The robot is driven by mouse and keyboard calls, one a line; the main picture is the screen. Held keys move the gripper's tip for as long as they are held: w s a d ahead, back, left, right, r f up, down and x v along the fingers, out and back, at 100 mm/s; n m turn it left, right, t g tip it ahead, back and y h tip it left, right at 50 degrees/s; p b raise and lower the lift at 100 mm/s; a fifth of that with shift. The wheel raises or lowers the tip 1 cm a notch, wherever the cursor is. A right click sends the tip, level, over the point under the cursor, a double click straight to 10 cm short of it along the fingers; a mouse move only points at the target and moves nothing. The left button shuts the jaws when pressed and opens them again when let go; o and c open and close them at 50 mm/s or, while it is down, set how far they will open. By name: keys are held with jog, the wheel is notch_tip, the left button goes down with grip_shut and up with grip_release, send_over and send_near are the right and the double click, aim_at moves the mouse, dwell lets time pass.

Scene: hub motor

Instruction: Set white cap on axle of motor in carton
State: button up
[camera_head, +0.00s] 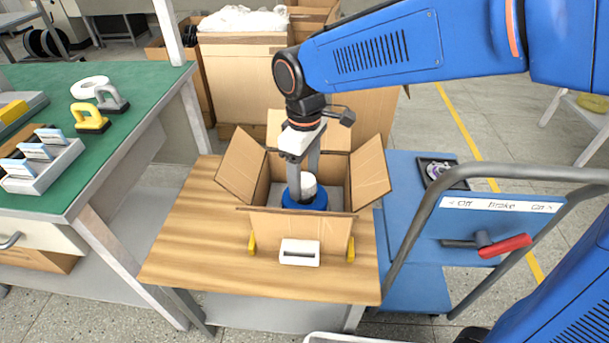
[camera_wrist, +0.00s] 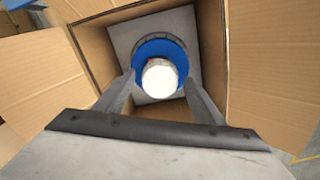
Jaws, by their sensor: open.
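The open carton (camera_head: 300,222) stands on the wooden table with its flaps spread. The blue motor (camera_head: 318,202) lies inside it, and its round blue rim also shows in the wrist view (camera_wrist: 146,51). The white cap (camera_head: 309,181) sits upright over the middle of the motor and hides the axle. I cannot tell how far down the cap sits. My gripper (camera_wrist: 159,78) reaches down into the carton from above. Its jaws are open, with one finger on each side of the cap and visible gaps in the wrist view.
The carton's walls and flaps closely surround my gripper. A small white holder (camera_head: 300,252) is at the carton's front on the wooden table (camera_head: 200,250). A blue cart (camera_head: 415,190) with a handle stands right. A green bench (camera_head: 140,85) with yellow and grey handled tools is left.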

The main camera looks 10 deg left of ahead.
aim_at(304, 180)
notch_tip(304, 180, up, 12)
dwell(0.5)
jog(key=shift+s, duration=0.1)
